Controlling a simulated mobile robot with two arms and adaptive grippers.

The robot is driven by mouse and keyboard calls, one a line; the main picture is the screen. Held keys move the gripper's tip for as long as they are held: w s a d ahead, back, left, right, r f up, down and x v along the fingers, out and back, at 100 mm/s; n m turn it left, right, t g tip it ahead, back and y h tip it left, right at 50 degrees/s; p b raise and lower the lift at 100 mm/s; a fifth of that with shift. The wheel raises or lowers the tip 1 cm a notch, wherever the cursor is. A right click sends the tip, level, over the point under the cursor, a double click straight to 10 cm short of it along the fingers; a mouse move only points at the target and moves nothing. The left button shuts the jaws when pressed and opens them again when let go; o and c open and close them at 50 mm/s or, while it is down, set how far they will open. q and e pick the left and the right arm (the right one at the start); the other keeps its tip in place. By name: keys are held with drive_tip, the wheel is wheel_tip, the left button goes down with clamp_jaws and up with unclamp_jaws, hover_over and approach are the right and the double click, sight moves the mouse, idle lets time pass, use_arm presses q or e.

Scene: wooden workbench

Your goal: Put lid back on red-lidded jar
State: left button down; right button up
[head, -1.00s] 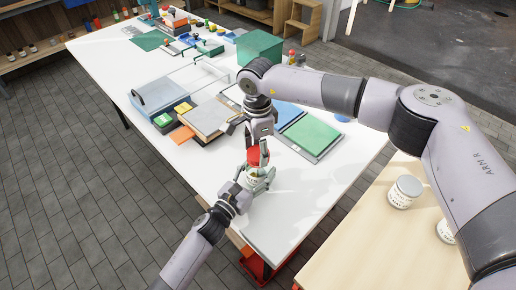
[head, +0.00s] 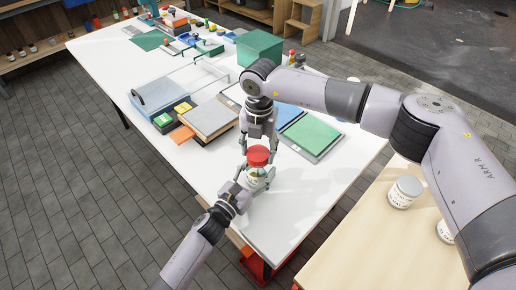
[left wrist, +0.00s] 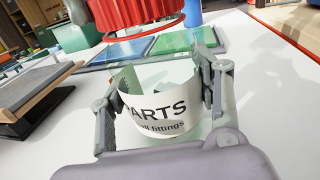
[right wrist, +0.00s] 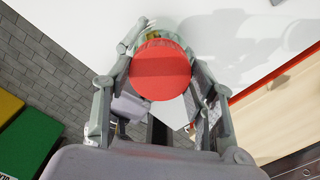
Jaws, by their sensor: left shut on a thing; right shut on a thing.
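My left gripper (left wrist: 158,95) is shut on a clear jar (left wrist: 160,118) with a white "PARTS" label, near the front end of the white bench. The jar's top shows open in the left wrist view. The red lid (head: 258,154) is above the jar, apart from it, and appears toward the back left of the mouth in the left wrist view (left wrist: 128,14). My right gripper (right wrist: 160,75) is shut on the lid (right wrist: 160,70), with a finger on either side. In the head view my left gripper (head: 257,179) partly hides the jar.
A green panel (head: 312,133) lies behind the jar. A grey-topped case (head: 208,118) is to its left. A wooden table (head: 360,235) at right bears white-labelled jars (head: 405,191). The bench's front corner is bare.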

drive_tip(key=m, duration=1.6)
drive_tip(key=shift+s+a+m, duration=0.1)
drive_tip(key=shift+a+m, duration=0.1)
drive_tip(key=shift+m, duration=0.7)
drive_tip(key=shift+a+m, duration=0.4)
drive_tip(key=shift+m, duration=0.4)
drive_tip(key=shift+d+m, duration=0.25)
drive_tip(key=shift+m, duration=0.45)
drive_tip(key=shift+d, duration=0.3)
drive_tip(key=shift+m, duration=0.3)
drive_tip(key=o, duration=0.7)
drive_tip(key=shift+c, duration=0.2)
